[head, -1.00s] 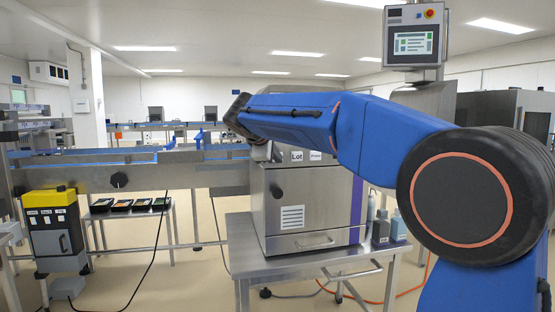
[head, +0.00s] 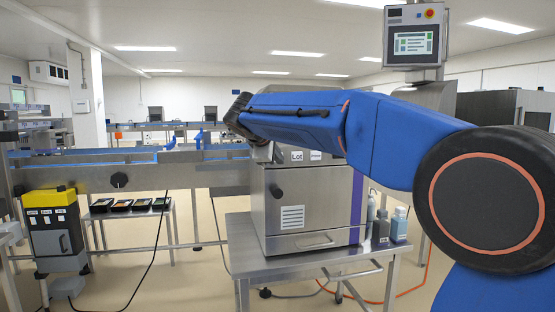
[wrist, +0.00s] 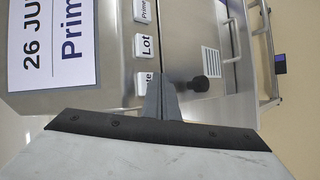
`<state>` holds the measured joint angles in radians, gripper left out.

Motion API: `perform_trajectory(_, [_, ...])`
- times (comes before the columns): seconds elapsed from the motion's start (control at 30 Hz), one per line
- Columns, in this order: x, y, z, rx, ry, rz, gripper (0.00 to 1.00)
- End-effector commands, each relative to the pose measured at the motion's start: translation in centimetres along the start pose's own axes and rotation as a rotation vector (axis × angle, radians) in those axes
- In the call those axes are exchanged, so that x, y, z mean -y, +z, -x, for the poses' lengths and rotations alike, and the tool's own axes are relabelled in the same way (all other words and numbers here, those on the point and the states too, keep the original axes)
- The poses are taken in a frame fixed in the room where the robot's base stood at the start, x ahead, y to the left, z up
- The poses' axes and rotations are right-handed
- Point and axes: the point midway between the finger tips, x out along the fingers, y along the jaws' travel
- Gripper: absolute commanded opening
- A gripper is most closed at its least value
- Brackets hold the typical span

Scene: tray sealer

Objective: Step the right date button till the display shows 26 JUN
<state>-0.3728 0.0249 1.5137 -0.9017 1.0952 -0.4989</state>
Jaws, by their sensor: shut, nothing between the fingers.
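The display (wrist: 45,50) of the steel printer (wrist: 120,70) shows at the left of the wrist view, turned sideways. It reads "26 JU", with the rest cut off by the frame's top edge, and "Prim" in blue below. A date button (wrist: 141,83), its label partly covered and reading "ate", is beside my gripper (wrist: 155,76). My gripper is shut and empty, its tips over or just beside that button; I cannot tell whether they touch.
Lot (wrist: 145,46) and Prime (wrist: 143,10) buttons line up with the date button. A black knob (wrist: 198,85) sticks out close to my fingers. In the head view the printer stands on a steel table (head: 300,268) with bottles (head: 399,225) at its right.

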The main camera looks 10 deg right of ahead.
Motion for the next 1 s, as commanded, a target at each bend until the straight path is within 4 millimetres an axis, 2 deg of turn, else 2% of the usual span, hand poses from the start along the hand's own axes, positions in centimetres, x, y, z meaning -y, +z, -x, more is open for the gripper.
perform_trajectory(0.23, [0.3,0.4,0.5,-0.001,0.000,0.000,0.00])
perform_trajectory(0.73, [2.3,2.4,3.2,-0.001,0.000,0.000,0.00])
perform_trajectory(1.0, [2.5,2.5,3.5,0.000,0.000,0.000,0.00])
